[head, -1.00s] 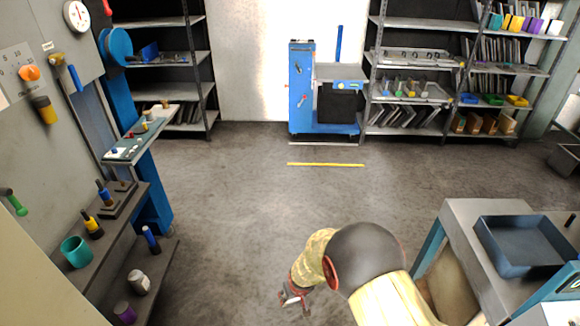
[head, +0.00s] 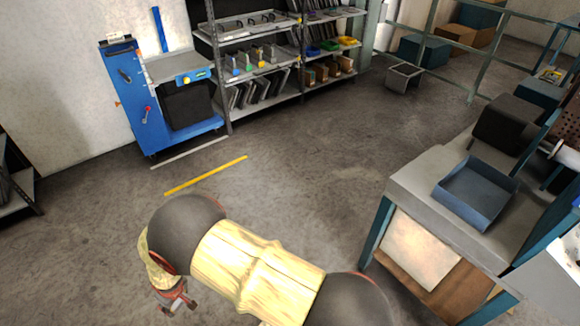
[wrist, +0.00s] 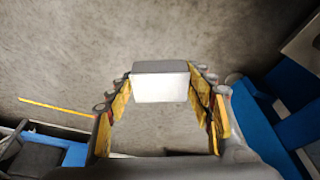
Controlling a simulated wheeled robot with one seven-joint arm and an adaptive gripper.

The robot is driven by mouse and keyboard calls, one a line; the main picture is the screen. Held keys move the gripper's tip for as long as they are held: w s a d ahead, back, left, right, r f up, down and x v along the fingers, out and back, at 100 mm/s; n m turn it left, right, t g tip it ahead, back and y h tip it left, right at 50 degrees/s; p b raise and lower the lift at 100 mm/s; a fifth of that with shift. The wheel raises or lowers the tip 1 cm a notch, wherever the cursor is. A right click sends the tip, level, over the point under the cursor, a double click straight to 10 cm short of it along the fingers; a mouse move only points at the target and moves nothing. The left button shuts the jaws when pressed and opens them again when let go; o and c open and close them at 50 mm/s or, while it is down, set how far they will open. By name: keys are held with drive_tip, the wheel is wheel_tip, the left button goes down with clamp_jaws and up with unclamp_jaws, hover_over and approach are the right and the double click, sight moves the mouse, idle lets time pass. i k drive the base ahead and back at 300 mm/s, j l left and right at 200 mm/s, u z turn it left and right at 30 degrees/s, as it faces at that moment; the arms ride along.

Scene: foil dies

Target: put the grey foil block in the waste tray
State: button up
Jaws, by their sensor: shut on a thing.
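The grey block (wrist: 160,82) sits between the fingers of my gripper (wrist: 160,95) in the wrist view, with a pale front face and a darker grey top. The fingers press on its left and right sides and it hangs above the floor. In the head view my gripper (head: 177,298) is low at the bottom left, partly hidden by my arm, and the block cannot be made out there. A blue-grey open tray (head: 476,192), which looks empty, lies on the grey bench at the right, well apart from my gripper.
The grey bench (head: 412,183) stands at the right, with a dark machine (head: 505,125) behind the tray. A blue cart (head: 147,100) and shelves (head: 265,65) line the back wall. A yellow floor strip (head: 205,176) lies on otherwise open floor.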

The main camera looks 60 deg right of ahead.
sight(466, 191)
drive_tip(key=z, duration=0.45)
drive_tip(key=i+z, duration=0.1)
drive_tip(key=z, duration=0.35)
drive_tip(key=j+z, duration=0.1)
drive_tip(key=z, duration=0.75)
drive_tip(key=i+j, duration=0.05)
drive_tip(key=j, duration=0.05)
